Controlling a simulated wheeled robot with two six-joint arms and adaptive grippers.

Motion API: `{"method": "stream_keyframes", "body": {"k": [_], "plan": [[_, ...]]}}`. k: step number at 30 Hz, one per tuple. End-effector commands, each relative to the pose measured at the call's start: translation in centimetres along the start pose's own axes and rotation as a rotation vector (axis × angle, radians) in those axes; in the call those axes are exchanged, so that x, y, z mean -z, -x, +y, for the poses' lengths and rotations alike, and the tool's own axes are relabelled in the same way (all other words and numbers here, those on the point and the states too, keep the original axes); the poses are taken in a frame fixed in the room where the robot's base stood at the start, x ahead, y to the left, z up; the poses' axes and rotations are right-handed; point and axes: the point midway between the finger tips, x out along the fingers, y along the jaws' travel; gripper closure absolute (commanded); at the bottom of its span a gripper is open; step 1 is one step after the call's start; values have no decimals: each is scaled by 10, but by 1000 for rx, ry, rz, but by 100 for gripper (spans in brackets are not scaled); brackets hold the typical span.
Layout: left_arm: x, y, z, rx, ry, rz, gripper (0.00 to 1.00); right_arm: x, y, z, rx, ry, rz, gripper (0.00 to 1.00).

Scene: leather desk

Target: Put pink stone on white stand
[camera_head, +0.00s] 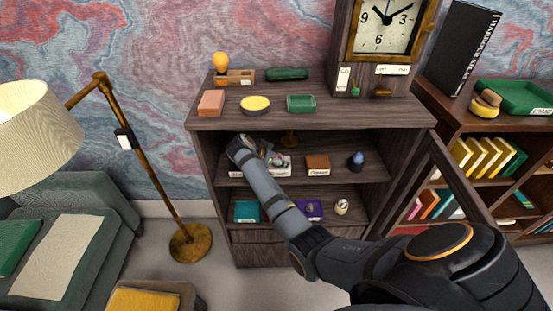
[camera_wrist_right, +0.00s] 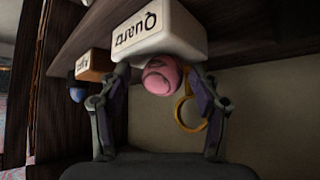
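The white stand (camera_wrist_right: 160,30), labelled "Quartz", shows upside down in the right wrist view. The pink stone (camera_wrist_right: 162,75) is against the stand's upper face, as if resting on it. My right gripper (camera_wrist_right: 160,74) has its fingers apart, one on each side of the stone, with gaps visible between the stone and both fingertips. In the head view my right gripper (camera_head: 266,157) is inside the cabinet, over the white stand (camera_head: 281,172) on the middle shelf, and hides most of the stone. My left gripper is out of view.
A brown stand (camera_head: 317,165) and a dark blue stone (camera_head: 357,160) are to the right on the same shelf. A golden ring (camera_wrist_right: 190,112) is behind the stone. The cabinet top (camera_head: 330,112) is close above my arm, and an open door (camera_head: 450,175) is at right.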

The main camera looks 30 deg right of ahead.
Motion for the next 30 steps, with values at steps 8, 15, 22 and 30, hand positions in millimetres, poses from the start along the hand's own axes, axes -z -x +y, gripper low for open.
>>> {"method": "stream_keyframes", "body": {"k": [8, 15, 22, 30], "plan": [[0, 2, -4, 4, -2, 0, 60, 4, 9, -1, 3, -1, 0, 37], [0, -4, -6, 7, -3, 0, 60, 2, 55, -2, 5, -2, -2, 37], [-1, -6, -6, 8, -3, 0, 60, 3, 78, -1, 2, -1, 0, 37], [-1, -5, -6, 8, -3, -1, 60, 4, 79, -1, 1, -1, 1, 37]]}}
